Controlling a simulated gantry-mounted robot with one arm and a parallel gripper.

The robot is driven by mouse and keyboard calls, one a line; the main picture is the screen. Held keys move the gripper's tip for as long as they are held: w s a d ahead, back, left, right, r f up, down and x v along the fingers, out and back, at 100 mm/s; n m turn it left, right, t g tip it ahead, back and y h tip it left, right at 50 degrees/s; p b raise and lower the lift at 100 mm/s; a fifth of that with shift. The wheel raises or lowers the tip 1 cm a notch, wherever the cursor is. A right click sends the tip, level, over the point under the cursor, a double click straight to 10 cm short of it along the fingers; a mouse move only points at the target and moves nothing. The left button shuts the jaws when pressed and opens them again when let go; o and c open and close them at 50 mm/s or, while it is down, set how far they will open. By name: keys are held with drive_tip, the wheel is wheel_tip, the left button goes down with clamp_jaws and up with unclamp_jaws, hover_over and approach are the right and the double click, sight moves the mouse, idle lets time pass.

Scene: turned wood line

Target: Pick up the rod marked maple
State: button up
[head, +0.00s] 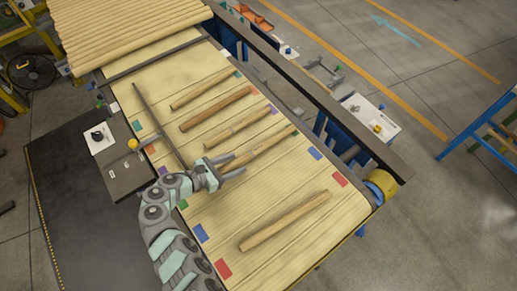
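Several round wooden rods lie apart on the slatted pale wood bed (230,210). They are the back rod (203,90), the second rod (215,108), the third rod (238,127), the fourth rod (266,146) and the front rod (286,220). No maple marking is readable, so I cannot tell which rod is maple. My gripper (240,164) is open, its two fingers apart and pointing right. It is at the left end of the fourth rod; its fingers partly cover that end. I cannot tell whether they touch it or hover above it.
A thin dark bar (158,124) runs along the bed's left side. Coloured patches, such as a red one (340,180), mark both edges. A dark rail (310,85) borders the right. Stacked poles (130,30) lie at the back. The bed between the fourth and front rods is clear.

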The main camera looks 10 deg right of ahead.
clamp_jaws()
idle(0.3)
idle(0.5)
